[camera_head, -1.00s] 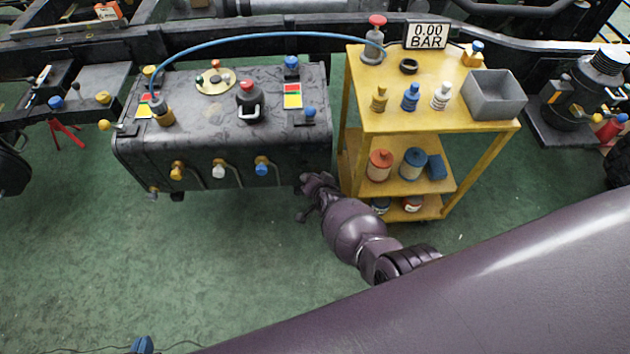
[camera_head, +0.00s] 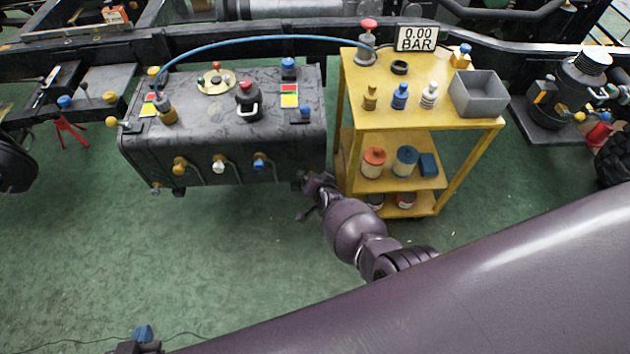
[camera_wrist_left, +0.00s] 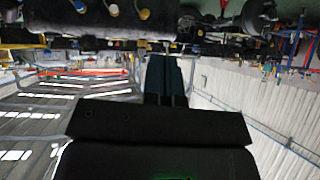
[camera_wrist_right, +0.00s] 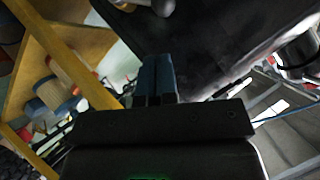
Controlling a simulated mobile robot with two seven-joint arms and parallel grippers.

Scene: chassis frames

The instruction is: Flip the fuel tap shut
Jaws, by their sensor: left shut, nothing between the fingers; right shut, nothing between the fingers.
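The dark tank (camera_head: 215,135) carries a row of taps on its front: yellow (camera_head: 180,166), white (camera_head: 218,165) and blue (camera_head: 259,162). Which one is the fuel tap, I cannot tell. They also show near the top of the left wrist view, the white one (camera_wrist_left: 112,10) in the middle. My left gripper (camera_head: 142,333) is shut and empty, low at the left, well in front of the tank. My right gripper (camera_wrist_right: 155,78) is shut and empty. In the head view my right wrist is beside the tank's lower right corner, its fingertips hidden. A pale rounded knob (camera_wrist_right: 162,7) shows above them.
A yellow cart (camera_head: 420,118) with bottles and a grey bin (camera_head: 478,94) stands close to the tank's right end. A blue hose (camera_head: 255,39) arches from tank to cart. The green floor in front is clear.

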